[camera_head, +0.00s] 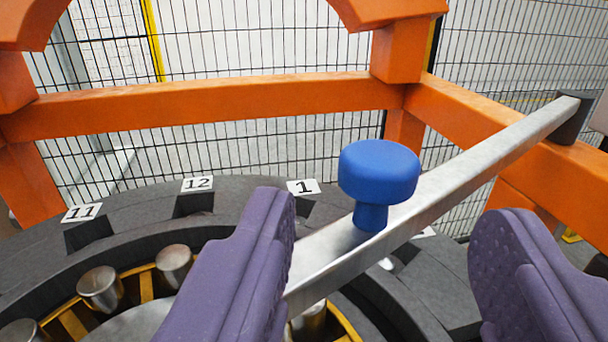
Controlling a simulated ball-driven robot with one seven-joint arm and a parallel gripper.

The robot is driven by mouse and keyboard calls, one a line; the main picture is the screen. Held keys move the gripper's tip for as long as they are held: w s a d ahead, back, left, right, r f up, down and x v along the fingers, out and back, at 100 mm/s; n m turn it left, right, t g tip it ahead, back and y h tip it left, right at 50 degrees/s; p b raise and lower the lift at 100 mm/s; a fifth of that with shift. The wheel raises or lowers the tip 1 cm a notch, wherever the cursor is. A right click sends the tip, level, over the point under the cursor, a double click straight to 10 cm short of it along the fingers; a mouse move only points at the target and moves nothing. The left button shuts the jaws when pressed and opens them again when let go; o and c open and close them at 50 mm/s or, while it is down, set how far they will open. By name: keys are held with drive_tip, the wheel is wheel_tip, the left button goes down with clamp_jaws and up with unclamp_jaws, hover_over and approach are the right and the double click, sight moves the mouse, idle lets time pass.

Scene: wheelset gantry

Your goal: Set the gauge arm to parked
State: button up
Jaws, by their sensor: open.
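The gauge arm (460,174) is a long silver bar. It runs from the lower middle up to a dark block (572,118) at the orange frame on the right, and crosses above the dark ring. A blue mushroom-shaped knob (378,172) stands upright on the bar. My gripper (385,255) shows as two purple fingers, wide apart, one to the left and one to the right of the bar. The knob appears between the fingers and beyond them, with no visible contact. The bar's near end is partly hidden behind the left finger.
A dark grey ring (140,210) carries number tags 11 (80,212), 12 (197,183) and 1 (303,187) beside square notches. Inside it are metal rollers (100,287) in a yellow cage. Orange beams (200,106) and a wire mesh fence (270,40) stand behind.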

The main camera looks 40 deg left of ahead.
sight(386, 178)
drive_tip(key=b+x, duration=0.1)
drive_tip(key=x, duration=0.5)
drive_tip(key=shift+w+a+r, duration=0.1)
drive_tip(key=shift+w+a, duration=0.05)
drive_tip(key=shift+w, duration=0.25)
drive_tip(key=shift+c, duration=0.5)
clamp_jaws()
